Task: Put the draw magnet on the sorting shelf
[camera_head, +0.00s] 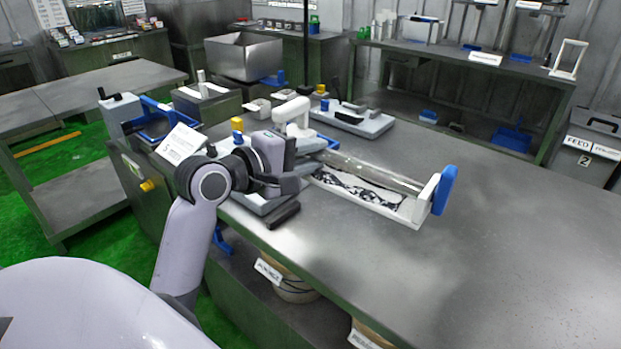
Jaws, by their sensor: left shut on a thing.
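My left gripper (291,165) is over the near workbench, at the left end of a long clear tube. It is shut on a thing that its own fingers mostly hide. A white piece with a rounded handle (293,113) stands up right behind the fingers; it looks like the draw magnet, though where it meets the jaws is hidden. The clear tube (375,172) with a blue end cap (444,190) lies over a white tray (405,212) with dark matter in it. I cannot tell for sure which surface is the sorting shelf. My right gripper is out of view.
A grey-white device (360,122) sits behind the tube, and a blue-framed device (150,118) with a white card stands at the left. The bench's right part (520,240) is clear. A rear bench (470,72) has a lower shelf with blue items.

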